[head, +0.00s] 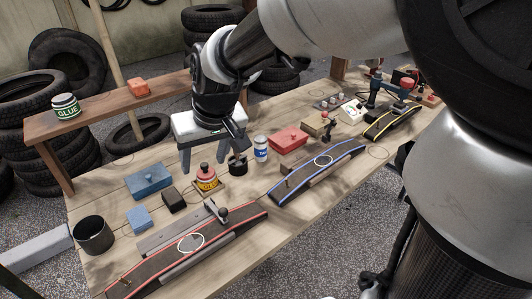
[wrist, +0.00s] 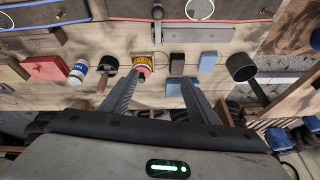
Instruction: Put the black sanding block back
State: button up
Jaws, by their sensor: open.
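The black sanding block appears to be the small dark block (head: 173,200) lying on the bench between the blue block and the glue pot. It also shows in the wrist view (wrist: 177,63), just beyond the fingertips. My gripper (head: 212,160) is open and empty, above the bench near the glue pot, to the right of and behind the dark block in the head view. In the wrist view my gripper (wrist: 161,78) has its fingers spread, with nothing between them. A larger blue box (head: 148,180) lies behind the dark block and is partly hidden by a finger in the wrist view.
A red-edged curved piece (head: 190,250) lies in front. A raised shelf (head: 105,118) runs behind.

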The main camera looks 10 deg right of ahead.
jog(key=s+d+r+m+h, duration=0.1)
jog(key=s+d+r, duration=0.1)
jog(key=s+d, duration=0.5)
jog(key=s+d+r+m+t+h, duration=0.1)
jog(key=s+d+r+m, duration=0.1)
jog(key=s+d, duration=0.5)
jog(key=s, duration=0.3)
jog(key=shift+s+d+r, duration=0.15)
jog(key=shift+d+r, duration=0.15)
jog(key=shift+r, duration=0.1)
